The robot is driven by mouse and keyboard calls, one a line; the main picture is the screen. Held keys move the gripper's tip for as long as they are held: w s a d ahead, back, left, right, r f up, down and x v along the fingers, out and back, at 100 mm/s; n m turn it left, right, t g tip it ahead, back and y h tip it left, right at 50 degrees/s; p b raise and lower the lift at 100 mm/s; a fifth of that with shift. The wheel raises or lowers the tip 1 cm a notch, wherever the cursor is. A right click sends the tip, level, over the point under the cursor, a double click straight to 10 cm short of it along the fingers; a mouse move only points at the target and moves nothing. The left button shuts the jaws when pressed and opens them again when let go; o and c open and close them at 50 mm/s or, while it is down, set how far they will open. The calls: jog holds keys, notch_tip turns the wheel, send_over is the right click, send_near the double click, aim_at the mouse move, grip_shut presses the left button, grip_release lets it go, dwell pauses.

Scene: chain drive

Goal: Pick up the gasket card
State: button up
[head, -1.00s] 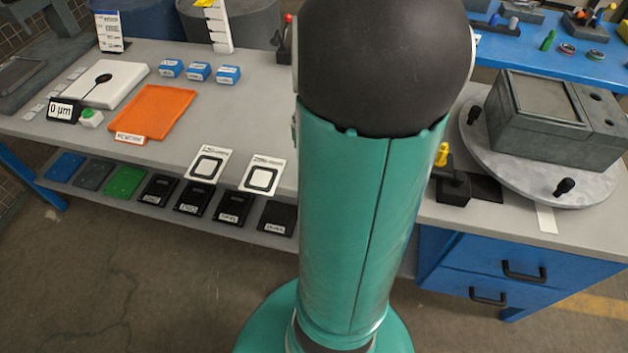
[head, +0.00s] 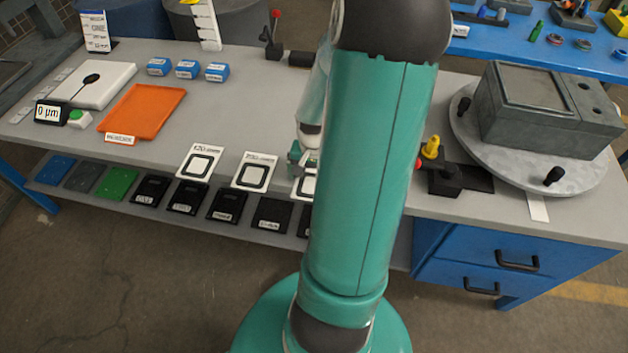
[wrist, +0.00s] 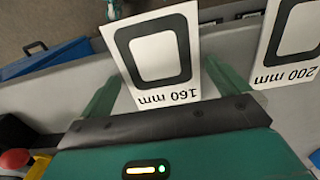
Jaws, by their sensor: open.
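In the wrist view, the card marked "160 mm" (wrist: 158,58) lies between the two green fingers of my open gripper (wrist: 158,78). I cannot tell whether either finger touches it. The card marked "200 mm" (wrist: 292,45) is just to its right. In the head view, my gripper (head: 304,158) is over the partly hidden third card (head: 303,187). Two more cards show to its left, a middle one (head: 254,172) and a left one (head: 199,162).
A low shelf under the bench edge holds several black plates (head: 227,206) and coloured plates. An orange tray (head: 145,110) and blue blocks (head: 187,69) are further back. Right of my arm are a yellow-knobbed black fixture (head: 440,178) and a round turntable (head: 480,150) with a grey box.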

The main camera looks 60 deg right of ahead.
jog(key=shift+f, duration=0.1)
jog(key=c, duration=0.7)
